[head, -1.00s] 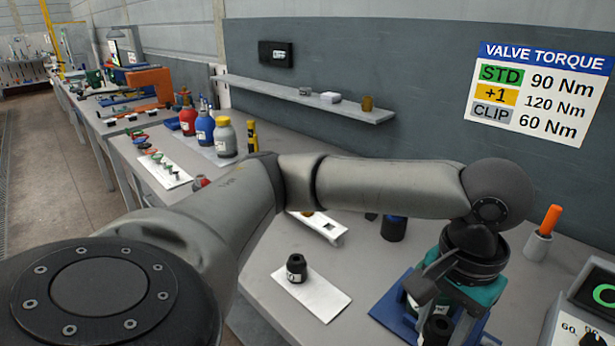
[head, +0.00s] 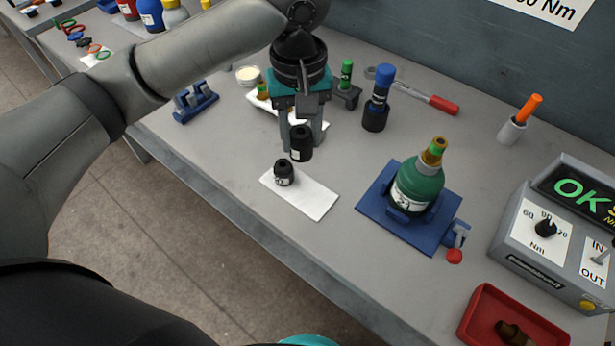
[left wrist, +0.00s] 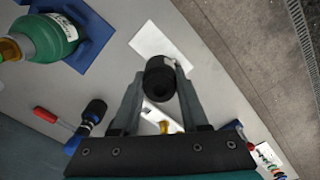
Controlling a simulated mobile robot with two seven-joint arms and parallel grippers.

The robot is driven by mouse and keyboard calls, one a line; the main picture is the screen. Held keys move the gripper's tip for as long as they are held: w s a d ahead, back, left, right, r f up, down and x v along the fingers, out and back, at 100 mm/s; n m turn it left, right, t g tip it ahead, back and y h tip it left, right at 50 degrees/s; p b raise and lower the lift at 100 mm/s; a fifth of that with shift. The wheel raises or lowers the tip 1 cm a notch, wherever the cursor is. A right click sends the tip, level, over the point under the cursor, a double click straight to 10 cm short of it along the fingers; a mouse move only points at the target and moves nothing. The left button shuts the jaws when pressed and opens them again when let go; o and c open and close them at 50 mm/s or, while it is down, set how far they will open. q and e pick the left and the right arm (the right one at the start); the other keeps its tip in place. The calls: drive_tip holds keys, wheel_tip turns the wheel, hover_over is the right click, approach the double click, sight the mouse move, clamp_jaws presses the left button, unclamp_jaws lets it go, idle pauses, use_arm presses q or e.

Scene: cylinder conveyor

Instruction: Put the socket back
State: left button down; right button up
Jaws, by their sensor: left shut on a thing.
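My left gripper (head: 301,135) is shut on a black socket (head: 301,145), held upright near the back edge of the white mat (head: 316,202). The held socket also shows between the fingers in the left wrist view (left wrist: 158,80). Whether its bottom touches anything cannot be told. A second, smaller black socket (head: 284,173) with a white label stands on the mat's left end. It is mostly hidden behind the held socket in the wrist view. The green cylinder (head: 418,186) with a brass valve stands in a blue holder (head: 372,207) to the right. My right gripper is not in view.
A blue-topped tool (head: 379,98) stands behind, near a red-handled wrench (head: 440,104). A grey box (head: 560,235) reads OK, with a red tray (head: 480,318) in front. The bench front right of the mat is clear.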

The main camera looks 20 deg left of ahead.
use_arm(q)
wheel_tip(320, 180, up, 4)
drive_tip(key=w+d+n+p, duration=0.1)
drive_tip(key=d+n+p, duration=0.1)
drive_tip(key=n+p, duration=0.6)
wheel_tip(320, 180, down, 20)
drive_tip(key=b, duration=0.3)
drive_tip(key=shift+w+a, duration=0.15)
drive_tip(key=shift+c, duration=2.1)
unclamp_jaws()
drive_tip(key=shift+f, duration=0.1)
wheel_tip(320, 180, up, 12)
drive_tip(key=p, duration=0.1)
drive_tip(key=shift+r+p, duration=0.2)
drive_tip(key=shift+p, duration=0.15)
